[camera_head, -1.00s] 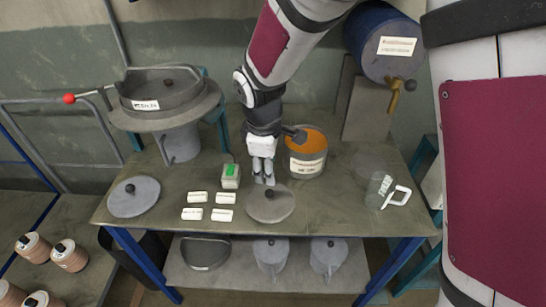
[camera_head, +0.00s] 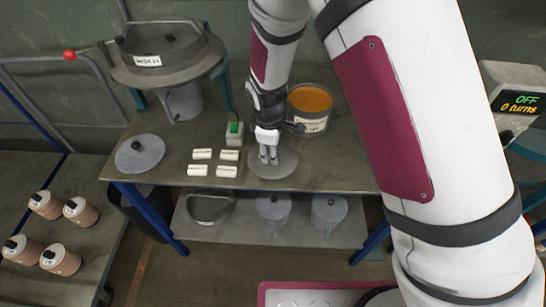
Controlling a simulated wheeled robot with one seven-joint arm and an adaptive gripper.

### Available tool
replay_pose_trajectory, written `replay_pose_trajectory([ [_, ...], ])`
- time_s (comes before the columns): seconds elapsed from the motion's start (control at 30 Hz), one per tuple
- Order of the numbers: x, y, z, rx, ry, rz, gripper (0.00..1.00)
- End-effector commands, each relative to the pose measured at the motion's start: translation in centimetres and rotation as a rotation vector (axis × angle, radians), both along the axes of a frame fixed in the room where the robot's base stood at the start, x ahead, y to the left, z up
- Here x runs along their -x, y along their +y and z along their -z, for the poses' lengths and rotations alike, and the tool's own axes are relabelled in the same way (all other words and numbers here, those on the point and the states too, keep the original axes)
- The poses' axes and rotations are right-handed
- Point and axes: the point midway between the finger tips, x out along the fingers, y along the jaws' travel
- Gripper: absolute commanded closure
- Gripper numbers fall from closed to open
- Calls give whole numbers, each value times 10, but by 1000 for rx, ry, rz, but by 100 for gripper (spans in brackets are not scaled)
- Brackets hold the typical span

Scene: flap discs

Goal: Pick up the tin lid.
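A round grey lid (camera_head: 285,166) lies flat on the workbench, in front of an open tin (camera_head: 311,118) with orange contents. I take it for the tin lid. My gripper (camera_head: 268,158) points down at the middle of this lid, and its fingers cover the place where the knob is. The fingers look close together, but whether they are shut on the knob is too small to tell. A similar grey lid with a dark knob (camera_head: 140,153) lies on the left of the bench.
Several white blocks (camera_head: 227,171) and a small box with a green top (camera_head: 234,133) are just left of my gripper. My arm hides the bench's right side. Lidded pots (camera_head: 273,208) stand on the lower shelf.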

Motion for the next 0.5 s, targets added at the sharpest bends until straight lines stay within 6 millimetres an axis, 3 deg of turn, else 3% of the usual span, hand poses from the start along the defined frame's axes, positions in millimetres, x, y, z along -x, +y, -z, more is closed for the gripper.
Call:
replay_pose_trajectory([
  [0.33,-2,0,7,-1,-1,-1,55],
  [0.5,-2,0,7,-1,-1,-1,93],
])
